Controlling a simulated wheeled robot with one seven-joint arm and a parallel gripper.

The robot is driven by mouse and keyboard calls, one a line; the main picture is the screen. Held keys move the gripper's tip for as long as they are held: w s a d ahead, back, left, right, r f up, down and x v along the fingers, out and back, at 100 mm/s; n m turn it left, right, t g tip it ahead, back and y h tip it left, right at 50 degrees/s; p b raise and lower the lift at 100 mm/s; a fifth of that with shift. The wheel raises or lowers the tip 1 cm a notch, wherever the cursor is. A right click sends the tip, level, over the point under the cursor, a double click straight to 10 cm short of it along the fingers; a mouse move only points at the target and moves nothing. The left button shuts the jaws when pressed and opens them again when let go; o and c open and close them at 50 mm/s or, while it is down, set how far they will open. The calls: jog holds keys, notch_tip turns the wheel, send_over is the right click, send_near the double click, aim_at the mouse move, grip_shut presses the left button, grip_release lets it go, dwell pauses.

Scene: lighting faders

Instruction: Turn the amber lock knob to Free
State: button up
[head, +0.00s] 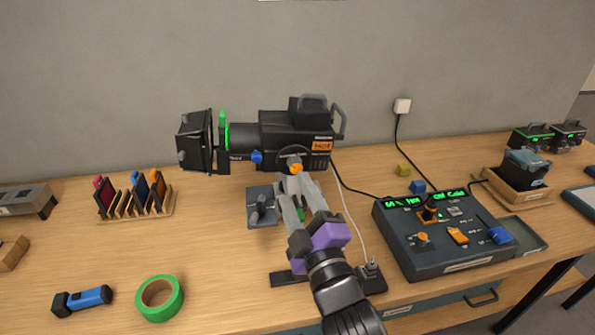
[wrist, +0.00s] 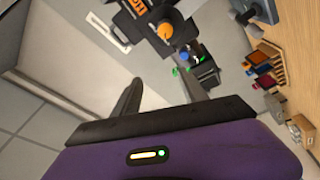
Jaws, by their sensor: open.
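An amber knob (head: 295,166) sits on the near side of the black stage lamp (head: 285,132), at its yoke. It also shows at the top of the wrist view (wrist: 166,30). No setting on it can be read. My gripper (head: 297,184) is open and empty, just below and in front of the amber knob in the head view. In the wrist view the two fingers (wrist: 161,90) stand apart with the knob beyond them. I cannot tell how close the tips are to it. A blue knob (head: 257,157) is on the lamp to the left.
A control desk (head: 445,262) with green displays and orange and blue controls stands at right. Green tape (head: 160,298), a blue torch (head: 84,300) and a rack of coloured filters (head: 140,203) lie left. Cables hang behind my arm. The front left tabletop has free room.

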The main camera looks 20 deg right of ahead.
aim_at(296, 169)
jog(key=shift+w+d+f+n+g+h+p, duration=0.3)
jog(key=shift+w+d+f+n+h, duration=0.3)
jog(key=shift+w, duration=1.25)
jog(key=shift+w+d+f+n+g+h+p, duration=0.25)
jog(key=shift+w+d+f+n+g, duration=0.35)
jog(key=shift+w, duration=1.25)
jog(key=shift+w+d+f+n+g+h+p, duration=0.25)
jog(key=shift+w+d+n+h, duration=0.4)
jog(key=shift+w, duration=1.2)
jog(key=shift+n, duration=0.25)
jog(key=shift+c, duration=0.4)
jog(key=shift+f, duration=0.1)
grip_shut()
